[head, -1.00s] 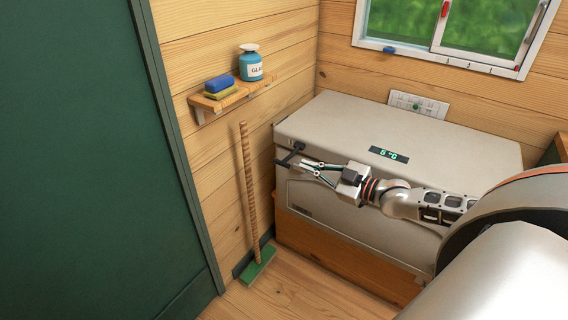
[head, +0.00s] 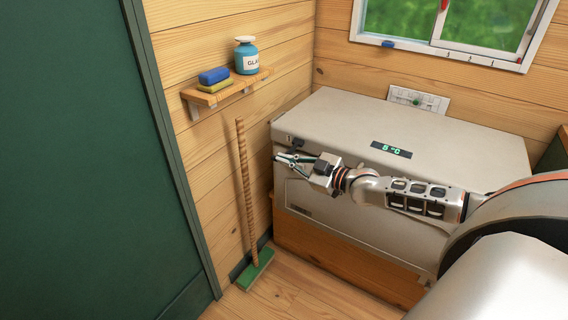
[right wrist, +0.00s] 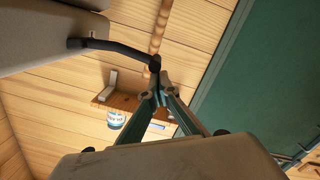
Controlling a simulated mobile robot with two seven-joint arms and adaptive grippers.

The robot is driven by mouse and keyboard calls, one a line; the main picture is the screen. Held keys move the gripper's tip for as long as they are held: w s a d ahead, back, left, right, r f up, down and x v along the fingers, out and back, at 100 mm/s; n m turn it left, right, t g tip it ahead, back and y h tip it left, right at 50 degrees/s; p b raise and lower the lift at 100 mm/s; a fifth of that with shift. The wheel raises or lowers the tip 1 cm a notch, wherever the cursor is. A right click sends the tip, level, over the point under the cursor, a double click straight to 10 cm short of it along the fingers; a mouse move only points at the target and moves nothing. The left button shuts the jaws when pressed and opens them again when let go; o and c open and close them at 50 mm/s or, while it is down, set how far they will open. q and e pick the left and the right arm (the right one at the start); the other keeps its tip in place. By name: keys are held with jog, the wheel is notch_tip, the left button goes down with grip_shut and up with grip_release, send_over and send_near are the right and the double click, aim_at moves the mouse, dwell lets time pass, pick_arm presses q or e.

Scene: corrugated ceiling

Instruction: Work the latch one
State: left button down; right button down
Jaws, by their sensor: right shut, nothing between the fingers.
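The latch is a black bar handle (right wrist: 115,47) on the left end of a pale chest (head: 345,125). In the right wrist view it runs from the chest's edge to a rounded free end. In the head view only a small dark part of the latch (head: 297,143) shows clearly, above my fingers. My right gripper (head: 280,159) is at the chest's upper front left corner. In the right wrist view my fingertips (right wrist: 157,88) are together and empty, right by the handle's free end; I cannot tell whether they touch it. My left gripper is out of view.
The chest has a green digital display (head: 391,149) and stands on a wooden base (head: 340,262). A broom (head: 247,195) leans on the wall left of it. A shelf (head: 225,92) holds a blue jar (head: 246,58) and sponges (head: 214,76). A green door (head: 70,160) is at left.

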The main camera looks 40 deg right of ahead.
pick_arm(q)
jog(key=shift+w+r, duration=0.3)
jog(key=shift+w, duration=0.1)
pick_arm(e)
jog(key=shift+w+d+f, duration=0.1)
jog(key=shift+d+f, duration=0.05)
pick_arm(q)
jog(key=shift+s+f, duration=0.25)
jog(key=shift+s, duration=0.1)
pick_arm(e)
jog(key=shift+f, duration=0.15)
